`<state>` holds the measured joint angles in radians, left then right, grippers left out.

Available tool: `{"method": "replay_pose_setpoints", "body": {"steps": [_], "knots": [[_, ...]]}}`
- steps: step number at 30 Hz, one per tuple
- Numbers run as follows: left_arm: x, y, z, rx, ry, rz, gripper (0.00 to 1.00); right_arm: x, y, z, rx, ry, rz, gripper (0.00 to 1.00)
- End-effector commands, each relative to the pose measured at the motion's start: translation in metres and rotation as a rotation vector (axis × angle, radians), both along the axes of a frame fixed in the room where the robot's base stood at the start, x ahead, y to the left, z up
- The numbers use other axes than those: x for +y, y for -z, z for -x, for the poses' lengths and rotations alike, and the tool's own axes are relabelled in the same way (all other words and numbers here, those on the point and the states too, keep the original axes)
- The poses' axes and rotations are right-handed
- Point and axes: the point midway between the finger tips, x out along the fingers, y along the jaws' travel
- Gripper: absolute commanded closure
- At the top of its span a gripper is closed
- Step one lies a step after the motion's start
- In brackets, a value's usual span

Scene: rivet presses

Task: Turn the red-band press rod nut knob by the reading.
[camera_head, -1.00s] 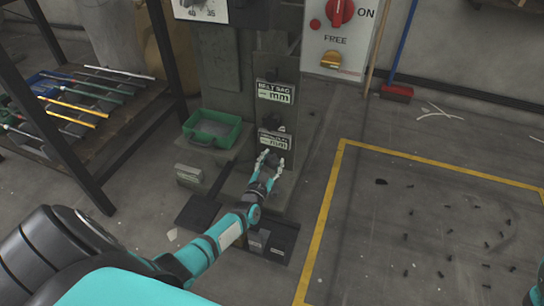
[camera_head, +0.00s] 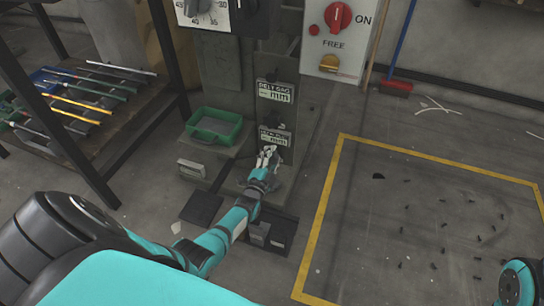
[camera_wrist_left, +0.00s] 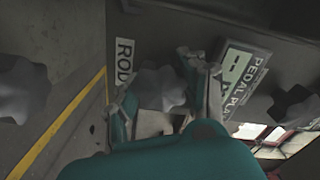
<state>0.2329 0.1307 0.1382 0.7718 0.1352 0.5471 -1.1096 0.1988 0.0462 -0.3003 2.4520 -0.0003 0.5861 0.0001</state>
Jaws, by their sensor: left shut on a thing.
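My left gripper (camera_head: 267,157) is at the lower front of the press column (camera_head: 226,92). In the left wrist view my left gripper (camera_wrist_left: 168,92) is shut around a grey lobed knob (camera_wrist_left: 160,86), with one finger on each side. A label (camera_wrist_left: 124,62) reading "ROD" stands beside this knob; the rest of its text is hidden. In the head view the gripper hides most of the knob. No red band can be made out on the press. My right gripper is not in view.
A "PEDAL PLAY" plate (camera_wrist_left: 243,78) and another dark knob (camera_wrist_left: 292,107) are right of the held knob. A "BELT SAG" plate (camera_head: 275,92) is above the gripper. A green tray (camera_head: 215,128) stands left, near a tool rack (camera_head: 75,92).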

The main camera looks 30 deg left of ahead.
Motion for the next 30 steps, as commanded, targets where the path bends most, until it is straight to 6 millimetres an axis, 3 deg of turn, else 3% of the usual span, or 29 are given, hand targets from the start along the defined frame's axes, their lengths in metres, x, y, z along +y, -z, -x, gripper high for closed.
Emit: {"method": "replay_pose_setpoints", "body": {"steps": [22, 23, 28, 30], "knots": [[-0.0012, 0.0012, 0.0003, 0.022, 0.001, -0.080, 0.90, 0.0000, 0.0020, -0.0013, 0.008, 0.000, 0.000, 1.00], [-0.0012, 0.0012, 0.0003, 0.022, 0.001, -0.080, 0.54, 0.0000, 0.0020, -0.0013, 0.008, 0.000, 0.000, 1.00], [-0.0008, 0.0009, 0.0002, 0.021, 0.001, -0.080, 0.32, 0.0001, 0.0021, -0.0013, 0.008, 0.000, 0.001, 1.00], [-0.0005, 0.0007, 0.0002, 0.021, 0.001, -0.080, 0.32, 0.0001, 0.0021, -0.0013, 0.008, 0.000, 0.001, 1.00]]}}
